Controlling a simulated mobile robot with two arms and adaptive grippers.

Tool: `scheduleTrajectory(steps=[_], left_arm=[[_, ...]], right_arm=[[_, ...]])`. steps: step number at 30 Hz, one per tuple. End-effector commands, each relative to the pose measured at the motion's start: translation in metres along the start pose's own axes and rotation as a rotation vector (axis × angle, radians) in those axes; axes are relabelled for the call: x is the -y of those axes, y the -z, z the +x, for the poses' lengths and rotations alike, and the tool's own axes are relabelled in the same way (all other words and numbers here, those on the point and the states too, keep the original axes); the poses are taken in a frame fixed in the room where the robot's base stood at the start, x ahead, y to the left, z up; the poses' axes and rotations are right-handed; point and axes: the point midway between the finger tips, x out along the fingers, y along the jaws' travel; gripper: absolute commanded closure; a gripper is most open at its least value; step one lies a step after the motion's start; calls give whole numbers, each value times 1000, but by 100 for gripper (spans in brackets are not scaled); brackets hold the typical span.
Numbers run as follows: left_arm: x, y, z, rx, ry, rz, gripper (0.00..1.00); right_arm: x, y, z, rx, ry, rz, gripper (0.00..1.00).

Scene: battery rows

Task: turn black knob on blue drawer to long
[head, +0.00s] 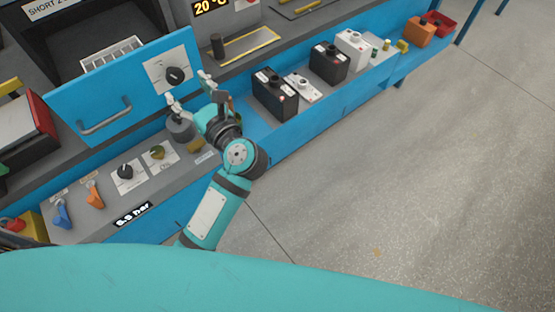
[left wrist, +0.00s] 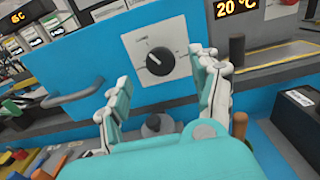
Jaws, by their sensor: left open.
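The blue drawer (head: 122,97) stands open, its front panel facing me, with a grey handle (head: 105,116) at its lower left. A pale dial plate with the black knob (head: 175,75) is on the panel's right part. In the left wrist view the knob (left wrist: 160,61) shows clearly, its pointer mark toward the upper left; the plate's lettering is too small to read. My left gripper (head: 188,88) is open and empty in front of the knob. In the left wrist view its fingers (left wrist: 165,80) stand either side of the knob, apart from it. My right gripper is in neither view.
A grey panel below the drawer carries another black knob (head: 125,171), an olive knob (head: 158,153), an orange lever (head: 95,195) and a blue lever (head: 62,214). Black battery boxes (head: 275,95) stand on the blue bench to the right. The floor in front is clear.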

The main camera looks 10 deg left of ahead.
Motion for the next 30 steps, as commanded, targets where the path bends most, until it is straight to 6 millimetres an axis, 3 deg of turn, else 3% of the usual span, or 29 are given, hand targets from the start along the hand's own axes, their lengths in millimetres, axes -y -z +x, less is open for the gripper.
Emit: scheduleTrajectory(steps=[17,23,30], left_arm=[[0,3,-116,1,1,9,36],[40,15,-112,217,101,402,36],[74,47,-119,383,207,743,36]], right_arm=[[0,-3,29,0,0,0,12],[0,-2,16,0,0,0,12],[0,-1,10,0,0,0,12]])
